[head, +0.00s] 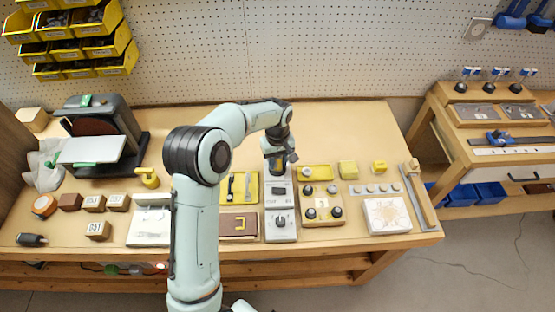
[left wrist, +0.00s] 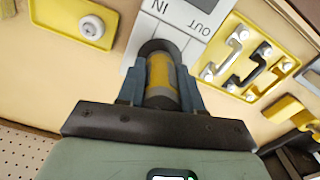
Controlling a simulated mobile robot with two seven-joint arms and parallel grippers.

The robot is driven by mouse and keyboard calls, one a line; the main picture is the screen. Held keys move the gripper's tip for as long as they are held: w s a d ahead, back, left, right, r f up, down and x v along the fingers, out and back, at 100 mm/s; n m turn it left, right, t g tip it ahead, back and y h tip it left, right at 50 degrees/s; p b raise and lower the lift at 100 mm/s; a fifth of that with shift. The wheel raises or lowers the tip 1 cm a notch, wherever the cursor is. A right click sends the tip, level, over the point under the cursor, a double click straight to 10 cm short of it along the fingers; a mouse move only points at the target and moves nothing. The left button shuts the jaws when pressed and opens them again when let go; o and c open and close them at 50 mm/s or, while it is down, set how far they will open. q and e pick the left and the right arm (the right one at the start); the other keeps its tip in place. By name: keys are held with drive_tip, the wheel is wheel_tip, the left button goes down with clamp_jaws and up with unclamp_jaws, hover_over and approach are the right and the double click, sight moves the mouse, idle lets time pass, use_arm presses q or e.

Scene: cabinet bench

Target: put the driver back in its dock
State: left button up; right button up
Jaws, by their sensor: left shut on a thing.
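My left gripper (head: 278,154) is over the back end of a narrow white panel (head: 280,219). In the left wrist view, the gripper (left wrist: 160,100) is shut on a dark cylinder with a yellow band, which looks like the driver (left wrist: 161,72). The fingers sit on both sides of it. The driver's dark far end is at the panel (left wrist: 143,42) beside the printed words IN and OUT. I cannot tell whether it is seated or just above, as its end hides the spot beneath. My right gripper is not in view.
A yellow tray with handles (head: 240,187) lies left of the panel. A yellow tray with a round white piece (head: 317,172) and a knob board (head: 323,203) lie right. A dark-handled tool (head: 31,240) lies at the bench's front left. A grey sander (head: 101,106) stands back left.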

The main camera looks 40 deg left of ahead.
use_arm(q)
drive_tip(key=shift+f+b, duration=0.3)
drive_tip(key=shift+f, duration=0.55)
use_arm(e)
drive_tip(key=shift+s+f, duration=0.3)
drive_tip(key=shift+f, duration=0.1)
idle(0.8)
use_arm(q)
drive_tip(key=o, duration=1.3)
drive_tip(key=shift+r+p, duration=1.55)
drive_tip(key=shift+r, duration=2)
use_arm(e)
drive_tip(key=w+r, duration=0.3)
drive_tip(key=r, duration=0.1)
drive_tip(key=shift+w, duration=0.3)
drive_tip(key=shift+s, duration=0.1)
use_arm(q)
drive_tip(key=shift+f, duration=0.1)
